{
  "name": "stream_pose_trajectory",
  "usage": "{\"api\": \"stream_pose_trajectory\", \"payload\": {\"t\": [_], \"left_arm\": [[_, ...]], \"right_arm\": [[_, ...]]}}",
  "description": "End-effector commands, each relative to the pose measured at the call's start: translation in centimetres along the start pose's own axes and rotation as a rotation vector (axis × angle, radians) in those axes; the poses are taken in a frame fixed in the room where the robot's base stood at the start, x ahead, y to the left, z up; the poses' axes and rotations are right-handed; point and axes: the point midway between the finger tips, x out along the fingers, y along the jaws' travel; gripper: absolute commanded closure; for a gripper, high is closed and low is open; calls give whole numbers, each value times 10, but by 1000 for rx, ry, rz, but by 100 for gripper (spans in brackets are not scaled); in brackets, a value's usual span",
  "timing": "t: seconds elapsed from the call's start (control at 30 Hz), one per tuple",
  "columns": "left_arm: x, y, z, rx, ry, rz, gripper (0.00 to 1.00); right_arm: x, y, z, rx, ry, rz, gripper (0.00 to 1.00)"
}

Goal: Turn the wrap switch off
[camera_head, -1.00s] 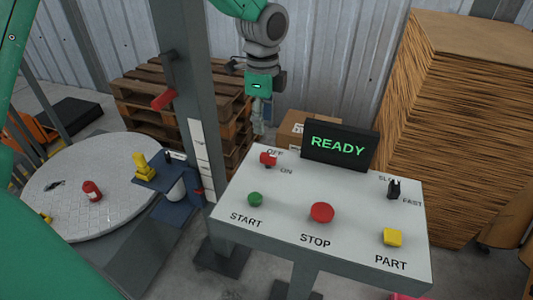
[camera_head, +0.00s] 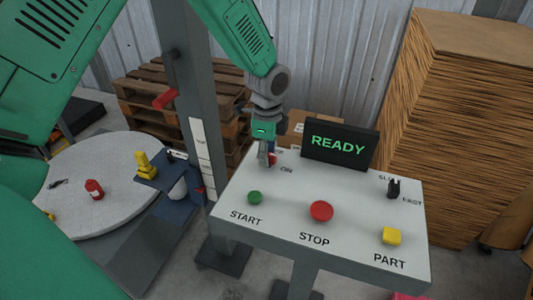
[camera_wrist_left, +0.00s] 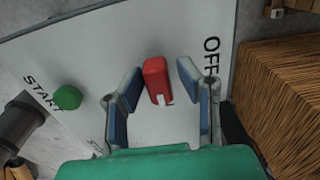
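The red wrap switch (camera_head: 272,160) is at the back left of the white control panel (camera_head: 290,205), by the OFF and ON labels. In the head view my left gripper (camera_head: 267,158) is at the switch and covers much of it and of the OFF label. In the left wrist view the red switch (camera_wrist_left: 156,80) lies between the two spread fingers of my left gripper (camera_wrist_left: 157,85), with gaps on both sides. The OFF label (camera_wrist_left: 211,58) is to the right of it. My right gripper is not in view.
The panel also carries a green START button (camera_head: 255,197), a red STOP button (camera_head: 321,211), a yellow PART button (camera_head: 392,236) and a black speed switch (camera_head: 393,189). A display (camera_head: 339,144) reading READY stands behind. A grey post (camera_head: 190,90) rises left of the panel.

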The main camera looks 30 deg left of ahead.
Motion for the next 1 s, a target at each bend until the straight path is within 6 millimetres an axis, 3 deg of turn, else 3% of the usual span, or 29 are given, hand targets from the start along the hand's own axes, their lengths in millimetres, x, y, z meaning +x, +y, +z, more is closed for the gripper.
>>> {"api": "stream_pose_trajectory", "payload": {"t": [0.03, 0.07, 0.67, 1.0], "left_arm": [[0, 0, -1, 1, -1, 0, 92], [0, 0, -1, 1, 0, -1, 100], [0, -2, 3, -11, 5, -1, 100], [-2, -2, 4, -170, 3, 0, 100]], "right_arm": [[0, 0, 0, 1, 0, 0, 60], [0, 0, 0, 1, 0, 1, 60], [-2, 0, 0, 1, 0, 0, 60], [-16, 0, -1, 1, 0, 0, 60]]}}
